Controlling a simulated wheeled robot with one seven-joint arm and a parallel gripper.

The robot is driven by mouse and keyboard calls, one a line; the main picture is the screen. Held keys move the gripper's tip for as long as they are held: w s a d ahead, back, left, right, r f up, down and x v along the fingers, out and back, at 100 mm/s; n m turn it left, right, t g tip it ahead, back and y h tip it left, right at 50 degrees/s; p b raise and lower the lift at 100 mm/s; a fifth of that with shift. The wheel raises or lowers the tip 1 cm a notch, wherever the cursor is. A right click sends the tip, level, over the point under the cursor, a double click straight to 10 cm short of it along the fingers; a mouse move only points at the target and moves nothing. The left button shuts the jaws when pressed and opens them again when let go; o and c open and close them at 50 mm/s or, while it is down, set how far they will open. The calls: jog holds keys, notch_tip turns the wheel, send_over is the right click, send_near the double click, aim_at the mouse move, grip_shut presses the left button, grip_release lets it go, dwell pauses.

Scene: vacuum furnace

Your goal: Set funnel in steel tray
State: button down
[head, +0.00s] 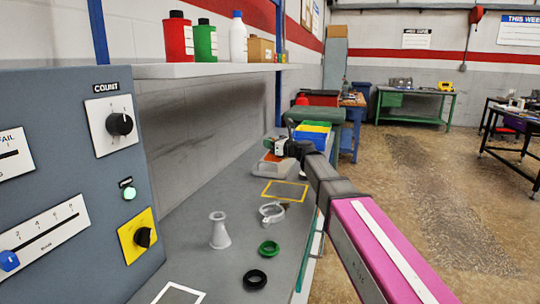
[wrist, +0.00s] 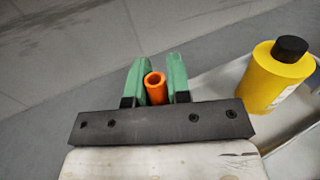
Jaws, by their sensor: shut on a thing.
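My gripper (head: 281,149) is at the far part of the bench, over the steel tray (head: 262,171). In the wrist view its green fingers (wrist: 156,72) are shut on an orange hollow tube end, which looks like the spout of the funnel (wrist: 156,92). In the head view a small orange part of the funnel (head: 270,158) shows below the gripper, at the tray. I cannot tell whether it touches the tray floor. In the wrist view the pale tray (wrist: 225,80) lies to the right, with a yellow black-capped bottle (wrist: 276,78) at it.
A grey flanged cone (head: 219,231), a metal clamp ring (head: 271,211), a green ring (head: 269,248) and a black ring (head: 256,279) stand nearer on the bench. A yellow outlined square (head: 299,200) is empty. Coloured bins (head: 312,137) stand behind the tray. The control panel (head: 60,150) is at left.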

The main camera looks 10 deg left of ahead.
jog(key=shift+f, duration=2.15)
jog(key=c, duration=1.1)
grip_release()
jog(key=shift+f, duration=0.1)
jog(key=shift+o, duration=0.2)
jog(key=v, duration=1.2)
